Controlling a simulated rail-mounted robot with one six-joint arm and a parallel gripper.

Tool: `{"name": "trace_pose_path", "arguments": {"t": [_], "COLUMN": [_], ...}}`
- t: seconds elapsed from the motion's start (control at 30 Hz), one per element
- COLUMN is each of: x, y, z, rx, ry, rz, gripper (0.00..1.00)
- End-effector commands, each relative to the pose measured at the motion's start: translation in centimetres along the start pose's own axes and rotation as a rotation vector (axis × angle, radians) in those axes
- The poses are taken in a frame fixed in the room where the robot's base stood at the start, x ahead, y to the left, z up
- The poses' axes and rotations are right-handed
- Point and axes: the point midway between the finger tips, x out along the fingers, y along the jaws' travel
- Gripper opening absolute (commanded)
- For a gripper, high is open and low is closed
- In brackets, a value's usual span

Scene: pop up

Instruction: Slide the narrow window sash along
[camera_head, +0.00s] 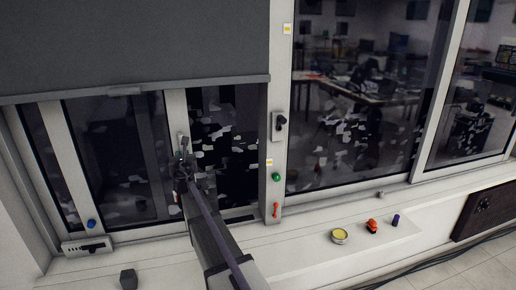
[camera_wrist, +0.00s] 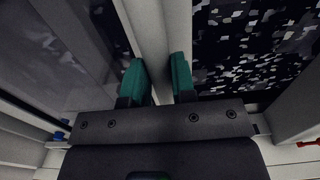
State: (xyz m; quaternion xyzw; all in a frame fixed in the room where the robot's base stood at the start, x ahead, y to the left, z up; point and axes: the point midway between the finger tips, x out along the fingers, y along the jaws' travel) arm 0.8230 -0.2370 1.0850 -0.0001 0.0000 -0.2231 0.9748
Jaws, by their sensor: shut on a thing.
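The narrow window sash (camera_head: 176,108) is a white frame with dark glass at the left of the window in the head view. Its right upright also shows in the wrist view (camera_wrist: 147,22). My gripper (camera_head: 182,160) is at that upright, about mid-height. In the wrist view, the two teal fingers of my gripper (camera_wrist: 157,78) stand on either side of a pale upright part of the sash and are shut on it. Whether this is a handle or the upright itself is partly hidden by the fingers.
A dark opening or pane (camera_head: 228,130) lies right of the sash, before a fixed post (camera_head: 276,140) with a black handle (camera_head: 280,122). A grey blind (camera_head: 135,45) hangs above. The sill holds a yellow-topped tin (camera_head: 339,236), a red object (camera_head: 372,226) and a dark block (camera_head: 128,279).

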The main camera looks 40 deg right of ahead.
Motion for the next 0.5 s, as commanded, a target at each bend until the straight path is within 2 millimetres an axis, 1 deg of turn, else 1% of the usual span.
{"name": "trace_pose_path", "arguments": {"t": [0.17, 0.5], "x": [0.0, -0.1], "y": [-0.6, -3.0], "z": [0.0, 0.0], "rx": [0.000, 0.000], "ry": [0.000, 0.000], "rz": [-0.001, -0.002], "gripper": [0.04, 0.04]}}
